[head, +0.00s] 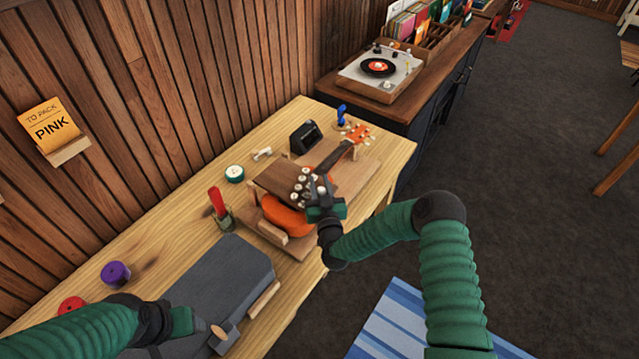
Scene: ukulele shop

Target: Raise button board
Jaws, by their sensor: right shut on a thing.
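The button board (283,180) is a dark brown wooden plate with several pale round buttons near its right edge. It sits over an orange ukulele (283,218) on the workbench; whether it touches the ukulele I cannot tell. My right gripper (313,196) is at the board's right edge, beside the buttons, and is shut on the board. Its fingertips are partly hidden. My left gripper (186,322) is low at the left, over the grey case near the bench's front edge.
The workbench (160,264) also holds a grey case (222,282), a red-handled tool (218,203) in a holder, purple (115,273) and red (71,306) spools, and a small black device (306,137). A turntable (380,70) stands on the cabinet behind. The wall is close at left.

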